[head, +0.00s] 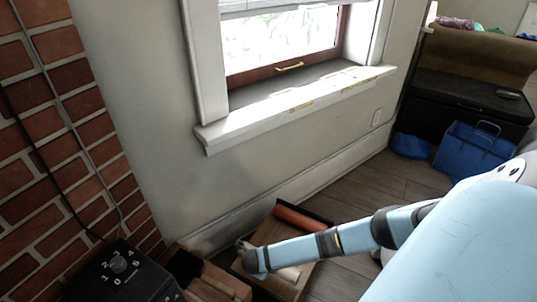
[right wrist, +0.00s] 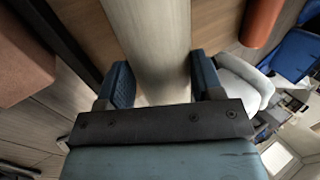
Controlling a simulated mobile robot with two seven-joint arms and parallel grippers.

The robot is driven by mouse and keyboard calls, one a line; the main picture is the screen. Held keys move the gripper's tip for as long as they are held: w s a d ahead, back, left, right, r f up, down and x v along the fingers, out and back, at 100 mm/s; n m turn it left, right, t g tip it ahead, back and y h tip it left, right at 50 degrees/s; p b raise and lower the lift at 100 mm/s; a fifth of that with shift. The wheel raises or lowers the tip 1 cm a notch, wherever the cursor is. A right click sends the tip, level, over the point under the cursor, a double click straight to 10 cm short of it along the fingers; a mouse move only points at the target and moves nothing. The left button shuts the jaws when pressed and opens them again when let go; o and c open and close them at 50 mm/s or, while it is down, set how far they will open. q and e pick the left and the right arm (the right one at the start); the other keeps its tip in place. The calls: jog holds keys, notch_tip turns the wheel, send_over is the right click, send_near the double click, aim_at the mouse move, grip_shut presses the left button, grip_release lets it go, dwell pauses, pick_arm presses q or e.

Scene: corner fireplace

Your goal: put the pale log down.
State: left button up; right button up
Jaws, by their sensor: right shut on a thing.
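The pale log (right wrist: 158,35) runs up the middle of the right wrist view, between the two blue-padded fingers of my right gripper (right wrist: 158,84). The gripper is shut on it. In the head view my right arm reaches down to a shallow dark-rimmed wooden tray (head: 268,233) on the floor, and a pale piece of the log (head: 289,274) shows just below the forearm. The arm hides much of the log and gripper there. I cannot tell whether the log touches the tray. My left gripper is not in view.
An orange-red cylinder (head: 303,219) lies along the tray's far side and also shows in the wrist view (right wrist: 262,20). A blue bag (head: 466,150) stands right. Wooden floor (head: 365,190) is clear between.

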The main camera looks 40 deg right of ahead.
notch_tip(320, 180, down, 5)
jog(key=shift+r+b, duration=0.15)
jog(key=shift+b, duration=1.1)
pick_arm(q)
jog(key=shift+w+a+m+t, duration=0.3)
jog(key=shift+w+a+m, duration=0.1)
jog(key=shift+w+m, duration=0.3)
pick_arm(e)
jog(key=shift+r, duration=0.1)
jog(key=o, duration=1.2)
